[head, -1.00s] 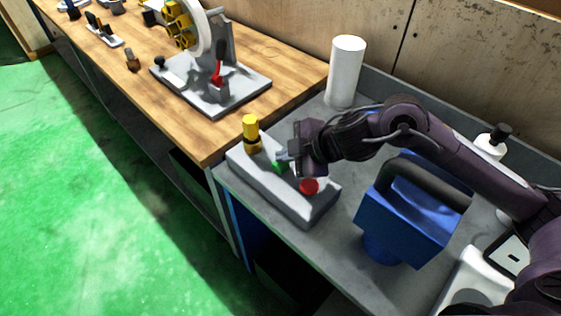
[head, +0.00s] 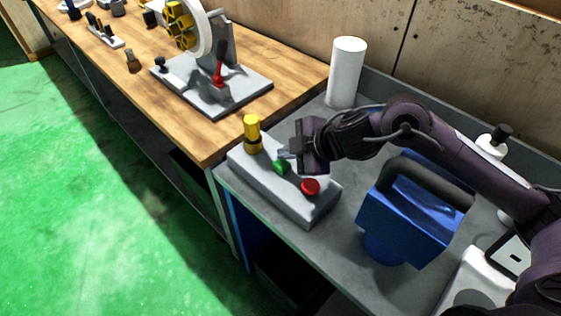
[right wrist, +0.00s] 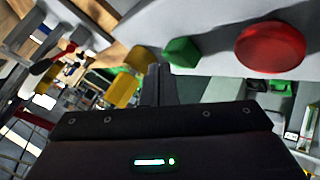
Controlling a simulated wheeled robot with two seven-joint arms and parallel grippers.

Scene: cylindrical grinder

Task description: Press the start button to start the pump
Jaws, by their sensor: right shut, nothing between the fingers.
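The grey control box (head: 266,187) sits at the near left corner of the grey bench. On its top are a green button (head: 282,167), a red button (head: 310,187) and a yellow-topped knob (head: 252,134). My right gripper (head: 285,155) is shut and empty, with its fingertips just above and behind the green button. In the right wrist view, the green button (right wrist: 182,52) appears just beyond the finger (right wrist: 157,85), with the red button (right wrist: 270,47) to its right. Contact cannot be made out. My left gripper is not in view.
A blue handled unit (head: 412,215) stands right of the box, below my right arm. A white cylinder (head: 346,72) stands behind, by the wall. A wooden bench (head: 210,140) with a wheel fixture (head: 215,75) lies to the left.

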